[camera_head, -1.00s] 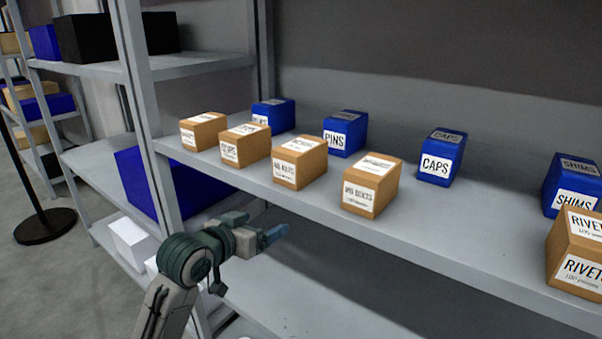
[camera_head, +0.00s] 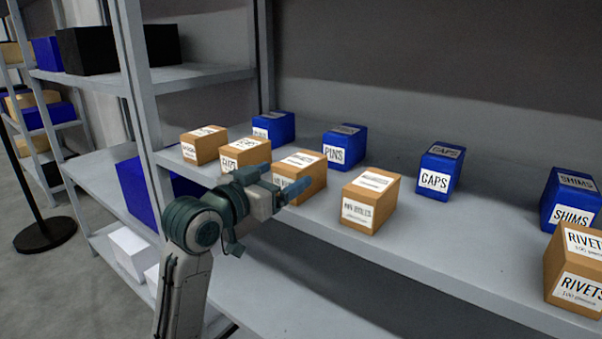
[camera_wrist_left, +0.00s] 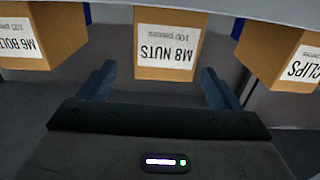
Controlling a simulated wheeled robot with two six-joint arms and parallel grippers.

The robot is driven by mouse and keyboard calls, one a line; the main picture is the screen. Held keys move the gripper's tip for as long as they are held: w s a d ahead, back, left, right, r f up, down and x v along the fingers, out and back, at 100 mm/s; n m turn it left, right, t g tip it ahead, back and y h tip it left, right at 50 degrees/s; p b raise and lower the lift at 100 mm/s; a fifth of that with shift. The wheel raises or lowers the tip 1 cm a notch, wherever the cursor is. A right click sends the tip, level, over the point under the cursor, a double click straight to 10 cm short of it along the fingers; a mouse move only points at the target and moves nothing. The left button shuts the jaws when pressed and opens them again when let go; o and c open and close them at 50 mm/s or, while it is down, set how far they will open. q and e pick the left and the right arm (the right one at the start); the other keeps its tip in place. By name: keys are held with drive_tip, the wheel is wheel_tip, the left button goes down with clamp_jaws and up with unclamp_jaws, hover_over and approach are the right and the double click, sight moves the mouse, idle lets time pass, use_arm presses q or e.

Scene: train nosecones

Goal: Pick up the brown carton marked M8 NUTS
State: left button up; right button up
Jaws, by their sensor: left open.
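The brown M8 NUTS carton (camera_head: 307,176) stands on the grey shelf between two other brown cartons, its lower front partly hidden by my gripper in the head view. My left gripper (camera_head: 279,182) is open and empty in front of it. In the left wrist view, which is upside down, the M8 NUTS carton (camera_wrist_left: 168,45) appears between the two fingers of the gripper (camera_wrist_left: 157,76), its label facing me. I cannot tell whether the fingertips reach past its front face. My right gripper is not in view.
The CLIPS carton (camera_head: 243,154) and the M6 BOLTS carton (camera_head: 370,200) stand on either side, with gaps. Blue boxes, including PINS (camera_head: 345,147) and CAPS (camera_head: 440,172), stand behind. A grey post (camera_head: 140,110) rises at the left.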

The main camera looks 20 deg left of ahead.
sight(293, 163)
use_arm(q)
drive_tip(key=shift+w+d+r, duration=0.1)
drive_tip(key=shift+w, duration=0.2)
drive_tip(key=p+x, duration=0.2)
drive_tip(key=x, duration=0.1)
drive_tip(key=shift+w, duration=0.3)
drive_tip(key=shift+w+d+p, duration=0.1)
drive_tip(key=shift+w+p, duration=0.2)
drive_tip(key=shift+w, duration=0.2)
drive_tip(key=c, duration=1.4)
